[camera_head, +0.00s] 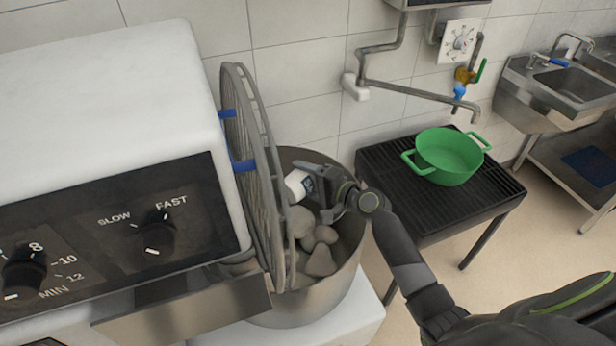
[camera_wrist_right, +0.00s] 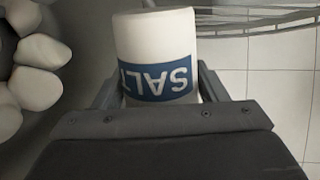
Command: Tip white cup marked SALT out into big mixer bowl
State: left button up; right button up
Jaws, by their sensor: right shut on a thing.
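The white cup (camera_head: 297,184) with a blue SALT band is held by my right gripper (camera_head: 312,185) over the open mouth of the big mixer bowl (camera_head: 338,279). In the right wrist view the cup (camera_wrist_right: 155,45) sits between the two fingers of the gripper (camera_wrist_right: 157,88), its lettering upside down in the picture. In the head view the cup lies tilted, its far end toward the wire guard. Pale lumps (camera_head: 318,258) lie in the bowl; they also show at the left of the wrist view (camera_wrist_right: 38,72). Whether anything is leaving the cup cannot be seen. My left gripper is out of view.
The mixer's raised wire guard (camera_head: 262,170) stands close left of the cup. The mixer housing (camera_head: 110,95) fills the left. A green pot (camera_head: 448,158) stands on a black slatted stand (camera_head: 440,205) at right, below a wall tap (camera_head: 420,92).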

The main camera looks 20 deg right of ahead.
aim_at(299, 175)
jog(key=shift+s+a+r+n+h, duration=0.1)
jog(key=shift+s+a+n+h, duration=0.3)
jog(key=shift+n, duration=0.3)
jog(key=shift+a+n+b, duration=0.25)
jog(key=shift+n+b, duration=0.25)
jog(key=shift+n, duration=0.1)
jog(key=n+b, duration=0.1)
jog(key=n+t+h+b, duration=0.1)
jog(key=n, duration=0.1)
jog(key=a+n+b, duration=0.1)
jog(key=n+b, duration=0.1)
jog(key=shift+s+f+t+h, duration=0.2)
jog(key=shift+t+h, duration=0.1)
jog(key=shift+r+n+b, duration=0.25)
jog(key=shift+n+b, duration=0.1)
jog(key=shift+n, duration=0.25)
jog(key=r+n, duration=0.1)
jog(key=n+t+b, duration=0.1)
jog(key=n, duration=0.1)
jog(key=shift+d+r, duration=0.1)
jog(key=shift+r, duration=0.3)
jog(key=r+n+b, duration=0.2)
jog(key=shift+w+d+n+h, duration=0.1)
jog(key=shift+n+h, duration=0.2)
jog(key=shift+n, duration=0.1)
jog(key=shift+r+n+t, duration=0.2)
jog(key=shift+n+t, duration=0.2)
